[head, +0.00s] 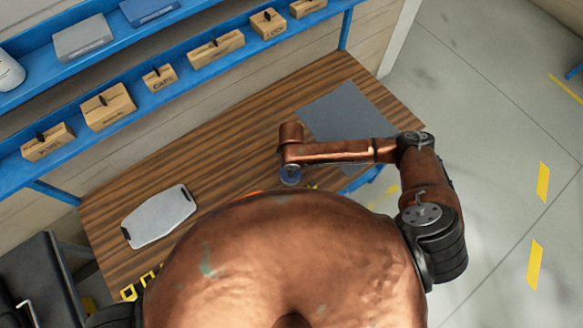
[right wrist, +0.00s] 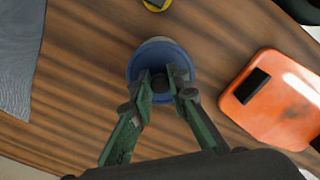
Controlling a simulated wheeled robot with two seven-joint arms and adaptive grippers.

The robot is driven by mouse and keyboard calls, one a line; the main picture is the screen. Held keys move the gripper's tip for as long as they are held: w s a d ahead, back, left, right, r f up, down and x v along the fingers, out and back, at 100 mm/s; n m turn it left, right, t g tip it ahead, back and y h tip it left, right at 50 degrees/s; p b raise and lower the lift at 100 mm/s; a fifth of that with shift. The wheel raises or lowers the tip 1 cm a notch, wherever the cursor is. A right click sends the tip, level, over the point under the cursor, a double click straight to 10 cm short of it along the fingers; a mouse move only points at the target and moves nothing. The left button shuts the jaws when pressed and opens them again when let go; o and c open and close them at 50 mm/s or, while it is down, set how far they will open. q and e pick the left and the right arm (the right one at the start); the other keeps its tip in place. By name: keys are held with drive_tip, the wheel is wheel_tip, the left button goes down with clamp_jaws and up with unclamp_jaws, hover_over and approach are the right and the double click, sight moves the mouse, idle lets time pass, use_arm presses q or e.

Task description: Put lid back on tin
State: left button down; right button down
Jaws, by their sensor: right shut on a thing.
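In the right wrist view a round blue lid (right wrist: 160,58) with a dark knob lies below my right gripper (right wrist: 162,82). The green fingers are closed around the knob. A pale greyish rim, apparently the tin (right wrist: 157,41), shows just past the lid's far edge; the lid hides the rest. I cannot tell whether the lid is seated on it or held just above. In the head view the lid and tin show as a small blue-grey round shape (head: 290,176) under my right wrist, near the table's front edge. My left gripper is not in view.
An orange board (right wrist: 275,98) with a black slot lies beside the lid. A yellow-rimmed object (right wrist: 156,4) is close by. The wooden table (head: 235,135) also bears a grey mat (head: 345,112) and a pale board (head: 160,215). Blue shelves (head: 190,85) with wooden boxes stand behind.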

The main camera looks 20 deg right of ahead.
idle(0.3)
drive_tip(key=c, duration=1.8)
unclamp_jaws()
drive_tip(key=shift+o, duration=0.4)
drive_tip(key=o, duration=0.4)
drive_tip(key=shift+r, duration=0.1)
drive_tip(key=shift+r+p, duration=3.45)
drive_tip(key=shift+p, duration=0.75)
drive_tip(key=shift+f, duration=0.1)
drive_tip(key=shift+c, duration=0.2)
